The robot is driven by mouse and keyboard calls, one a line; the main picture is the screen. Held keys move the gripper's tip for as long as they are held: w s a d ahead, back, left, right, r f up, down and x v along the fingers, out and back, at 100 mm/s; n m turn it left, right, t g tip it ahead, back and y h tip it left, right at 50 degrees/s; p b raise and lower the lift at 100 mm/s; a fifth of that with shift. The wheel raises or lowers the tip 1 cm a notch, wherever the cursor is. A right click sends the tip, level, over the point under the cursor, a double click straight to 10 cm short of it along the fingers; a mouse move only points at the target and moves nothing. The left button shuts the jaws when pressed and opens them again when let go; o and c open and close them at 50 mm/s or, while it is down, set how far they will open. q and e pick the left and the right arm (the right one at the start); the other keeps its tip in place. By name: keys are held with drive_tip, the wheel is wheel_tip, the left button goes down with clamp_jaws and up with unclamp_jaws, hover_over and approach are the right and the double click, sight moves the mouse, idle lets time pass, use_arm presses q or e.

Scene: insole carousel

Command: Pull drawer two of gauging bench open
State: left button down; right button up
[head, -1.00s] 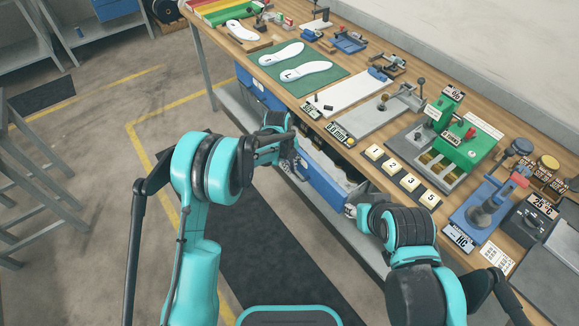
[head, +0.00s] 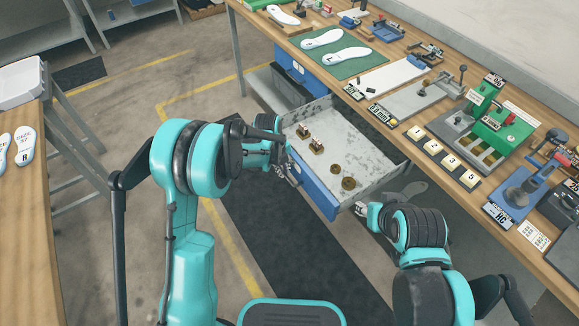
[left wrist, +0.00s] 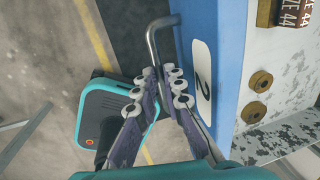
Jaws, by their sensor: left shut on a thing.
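Drawer two of the gauging bench (head: 318,188) stands well out from under the worktop in the head view, with its grey, worn inside in view. In the left wrist view its blue front (left wrist: 203,22) carries a white label with a 2 (left wrist: 202,72). My left gripper (left wrist: 164,78) is shut on the drawer's metal bar handle (left wrist: 152,38); in the head view this gripper (head: 288,172) is at the drawer front, with the grip hard to see. My right gripper (head: 364,208) is by the drawer's near right corner, small and partly hidden by its own arm.
Brass blocks (head: 317,146) and round brass pieces (head: 348,183) lie in the drawer. The bench top (head: 408,120) holds a green mat with insoles, numbered tiles and gauging tools. A side table (head: 35,190) stands left. The floor in front has a dark mat (head: 300,260).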

use_arm(q)
drive_tip(key=shift+s+a, duration=0.2)
drive_tip(key=shift+a, duration=0.15)
drive_tip(key=c, duration=1.9)
unclamp_jaws()
drive_tip(key=r, duration=0.4)
drive_tip(key=s+a+r, duration=0.1)
drive_tip(key=r, duration=0.6)
drive_tip(key=shift+s+a+r, duration=0.15)
drive_tip(key=shift+a+r, duration=0.25)
